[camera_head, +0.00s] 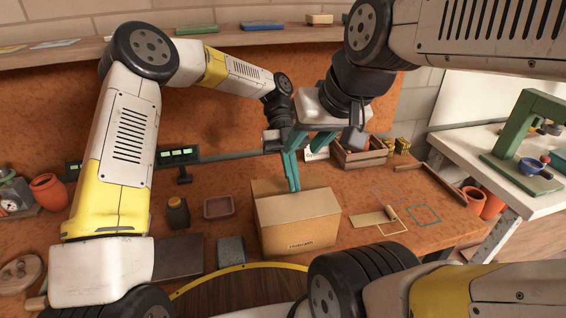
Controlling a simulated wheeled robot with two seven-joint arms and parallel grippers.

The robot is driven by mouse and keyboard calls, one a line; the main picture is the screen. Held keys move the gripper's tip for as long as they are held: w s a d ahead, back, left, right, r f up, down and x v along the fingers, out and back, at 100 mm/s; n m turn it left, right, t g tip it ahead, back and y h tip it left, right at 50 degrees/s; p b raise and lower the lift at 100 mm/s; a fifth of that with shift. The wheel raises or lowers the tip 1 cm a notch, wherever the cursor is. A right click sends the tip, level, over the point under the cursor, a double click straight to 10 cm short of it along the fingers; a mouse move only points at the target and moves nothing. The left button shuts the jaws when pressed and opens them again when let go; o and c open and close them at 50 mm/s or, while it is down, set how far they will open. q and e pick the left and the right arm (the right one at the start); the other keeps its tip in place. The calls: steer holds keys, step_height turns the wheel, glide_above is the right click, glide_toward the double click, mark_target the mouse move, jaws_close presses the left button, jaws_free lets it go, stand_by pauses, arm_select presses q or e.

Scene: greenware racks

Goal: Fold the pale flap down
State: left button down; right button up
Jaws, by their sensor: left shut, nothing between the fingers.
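A cardboard box (299,232) with printing on its front stands on the bench near the middle. A paler panel (312,204) lies along its upper side; I cannot tell clearly which flap it is or how far it is folded. My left gripper (294,188) is shut and empty, its teal fingers pointing down at the box's top rear edge. I cannot tell whether the tips touch the cardboard. My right gripper (330,143) is higher, behind and right of the box top, apart from it. It looks open and empty. The box's inside is hidden.
A wooden crate (360,154) stands behind the box to the right. A dark jar (177,213), a small tray (219,207) and a grey block (231,250) lie to the left.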

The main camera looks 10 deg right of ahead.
arm_select(q)
steer(key=shift+w+f+g, duration=0.15)
steer(key=shift+f+g, duration=0.2)
steer(key=shift+g, duration=0.05)
steer(key=shift+f, duration=0.1)
stand_by(0.4)
